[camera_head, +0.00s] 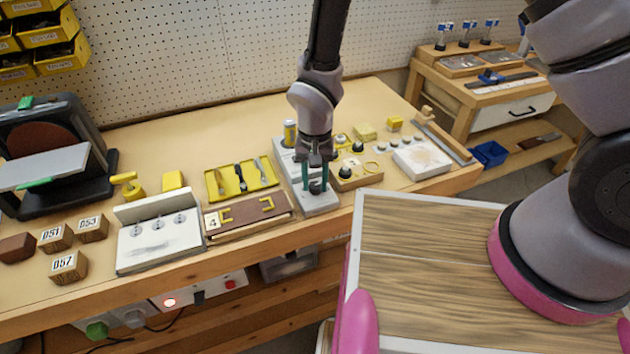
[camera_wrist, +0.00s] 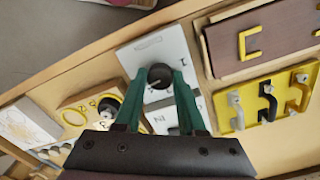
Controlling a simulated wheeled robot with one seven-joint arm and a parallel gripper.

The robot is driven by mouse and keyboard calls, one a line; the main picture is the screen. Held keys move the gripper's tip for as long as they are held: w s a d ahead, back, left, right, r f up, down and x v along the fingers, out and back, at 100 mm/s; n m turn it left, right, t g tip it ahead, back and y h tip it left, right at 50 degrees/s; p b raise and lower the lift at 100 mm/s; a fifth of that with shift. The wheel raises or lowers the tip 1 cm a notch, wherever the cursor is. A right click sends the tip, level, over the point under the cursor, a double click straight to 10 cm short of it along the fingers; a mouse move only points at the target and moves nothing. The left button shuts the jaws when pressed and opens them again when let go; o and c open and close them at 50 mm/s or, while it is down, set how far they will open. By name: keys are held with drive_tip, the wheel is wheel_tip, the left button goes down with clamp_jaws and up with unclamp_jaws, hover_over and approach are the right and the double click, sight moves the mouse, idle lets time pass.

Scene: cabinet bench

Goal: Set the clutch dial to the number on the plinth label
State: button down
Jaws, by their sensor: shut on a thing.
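The dark round clutch dial (camera_wrist: 160,76) sits on a pale grey plinth (camera_wrist: 131,57), with a light pointer mark on its top. My gripper (camera_wrist: 158,82) has its green fingers on either side of the dial and is shut on it. In the head view my gripper (camera_head: 316,186) comes down from above onto the plinth (camera_head: 322,206) and partly hides the dial. A white card with a 4 (camera_head: 212,222) lies left of the plinth, on a brown board.
The brown board (camera_head: 245,228) with yellow hooks and a yellow tool tray (camera_head: 240,180) stand close on the left. A wooden block with black knobs (camera_head: 356,178) is close on the right. Numbered wooden blocks (camera_head: 68,266) lie at far left. The bench front edge is near the plinth.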

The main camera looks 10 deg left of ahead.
sight(315, 185)
drive_tip(key=n, duration=0.8)
drive_tip(key=shift+n, duration=0.4)
drive_tip(key=n, duration=0.4)
drive_tip(key=shift+w+n, duration=0.1)
drive_tip(key=shift+n, duration=1.7)
drive_tip(key=c, duration=0.5)
unclamp_jaws()
drive_tip(key=shift+r, duration=0.1)
wheel_tip(315, 185, up, 11)
